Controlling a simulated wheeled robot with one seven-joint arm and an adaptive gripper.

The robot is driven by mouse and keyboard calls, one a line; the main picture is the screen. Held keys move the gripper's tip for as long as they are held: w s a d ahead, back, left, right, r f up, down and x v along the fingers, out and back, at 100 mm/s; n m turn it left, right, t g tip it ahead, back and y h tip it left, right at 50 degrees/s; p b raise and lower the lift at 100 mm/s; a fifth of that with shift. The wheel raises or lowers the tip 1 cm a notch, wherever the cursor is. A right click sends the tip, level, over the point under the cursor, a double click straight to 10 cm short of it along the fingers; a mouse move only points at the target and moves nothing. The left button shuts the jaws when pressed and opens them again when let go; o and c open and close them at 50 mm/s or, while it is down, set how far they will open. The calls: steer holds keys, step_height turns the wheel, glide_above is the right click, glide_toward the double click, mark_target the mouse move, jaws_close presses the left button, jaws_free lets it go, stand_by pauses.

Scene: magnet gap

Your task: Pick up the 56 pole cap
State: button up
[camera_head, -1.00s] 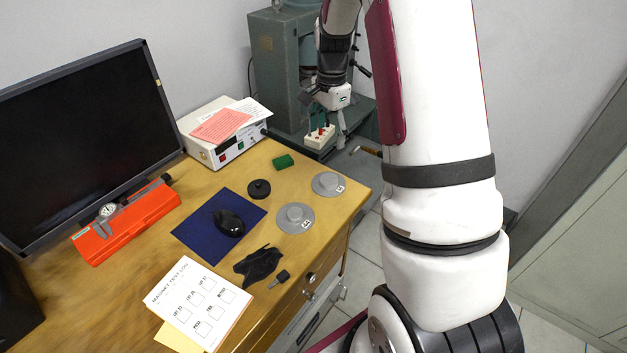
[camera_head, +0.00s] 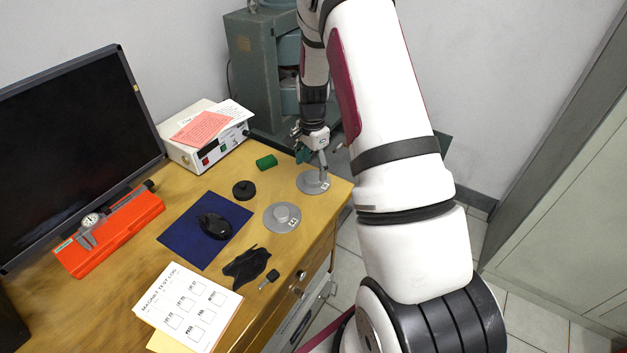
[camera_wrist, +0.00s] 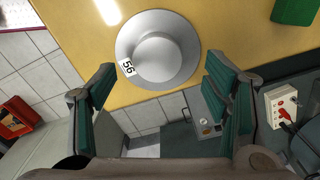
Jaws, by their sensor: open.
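The 56 pole cap (camera_wrist: 160,52) is a grey disc with a wide rim and a raised round hub. It lies flat on the wooden desk, and its white tag reads 56 in the wrist view. In the head view this cap (camera_head: 313,186) is at the desk's right corner, partly hidden by my gripper. My gripper (camera_wrist: 165,92) is open and empty, its green-padded fingers apart on either side of the cap's near edge. In the head view my gripper (camera_head: 314,163) is over the cap. Whether a finger touches the cap cannot be told.
A second grey pole cap (camera_head: 282,217) lies nearby on the desk (camera_head: 200,283). A black round cap (camera_head: 244,190) and a green block (camera_head: 266,162) are close by. A mouse (camera_head: 214,226) rests on a blue mat (camera_head: 184,236). The desk edge is right beside the 56 cap.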

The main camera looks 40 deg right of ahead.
mark_target(313, 176)
steer(key=shift+s+f, duration=0.15)
steer(key=shift+f, duration=1.65)
jaws_close()
steer(key=shift+r, duration=0.1)
